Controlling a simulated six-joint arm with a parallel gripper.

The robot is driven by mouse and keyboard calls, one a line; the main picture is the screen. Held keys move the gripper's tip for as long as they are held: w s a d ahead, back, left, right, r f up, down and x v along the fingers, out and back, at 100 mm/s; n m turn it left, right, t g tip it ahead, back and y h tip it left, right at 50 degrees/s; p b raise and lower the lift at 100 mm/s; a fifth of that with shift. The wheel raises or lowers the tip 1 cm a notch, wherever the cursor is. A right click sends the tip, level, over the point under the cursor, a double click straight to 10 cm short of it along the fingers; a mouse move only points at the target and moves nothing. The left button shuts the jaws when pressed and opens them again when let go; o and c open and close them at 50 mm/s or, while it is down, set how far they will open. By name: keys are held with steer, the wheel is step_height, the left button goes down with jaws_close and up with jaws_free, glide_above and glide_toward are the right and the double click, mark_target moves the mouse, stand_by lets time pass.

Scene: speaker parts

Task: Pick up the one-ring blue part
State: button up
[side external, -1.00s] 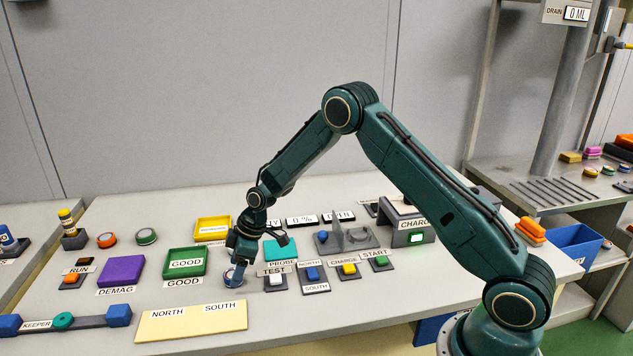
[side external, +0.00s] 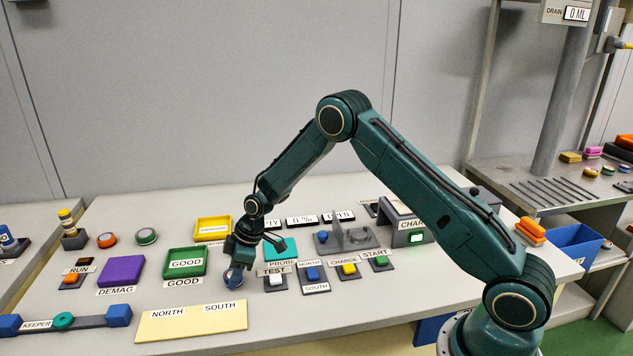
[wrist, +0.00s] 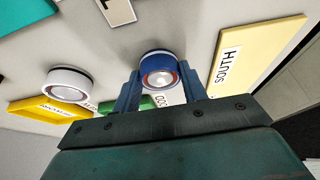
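A round blue part (wrist: 159,68) with a silvery centre and a reddish ring shows between the two blue fingers of my gripper (wrist: 160,84) in the wrist view. In the side external view this blue part (side external: 233,279) stands on the bench, partly hidden by my gripper (side external: 236,267), which is low over it. The fingers are at both sides of the part, very close to it; I cannot tell whether they press on it. How many rings it has is hard to read.
The green GOOD tray (side external: 185,275) is left of the gripper. The yellow NORTH/SOUTH plate (side external: 190,330) is in front. Buttons, including the white TEST button (side external: 275,279), stand to the right. A white round part with a black band (wrist: 69,83) is nearby in the wrist view.

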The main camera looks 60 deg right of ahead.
steer(key=shift+c, duration=0.8)
steer(key=shift+r, duration=0.1)
steer(key=shift+r, duration=0.1)
step_height(320, 180, up, 20)
steer(key=shift+d+f, duration=0.1)
steer(key=shift+f, duration=0.1)
stand_by(0.4)
steer(key=s+d+f+n, duration=0.2)
steer(key=s+d+f, duration=0.2)
steer(key=d, duration=0.7)
steer(key=s+d+f+n+g, duration=0.1)
steer(key=s+d+f+n, duration=0.1)
steer(key=s+d, duration=0.6)
steer(key=s+d+f+n+g+y, duration=0.1)
steer(key=s+d+f, duration=0.4)
steer(key=d, duration=0.9)
steer(key=shift+s+d+f+n, duration=0.15)
steer(key=shift+s+f+n, duration=0.2)
steer(key=shift+s+n, duration=0.2)
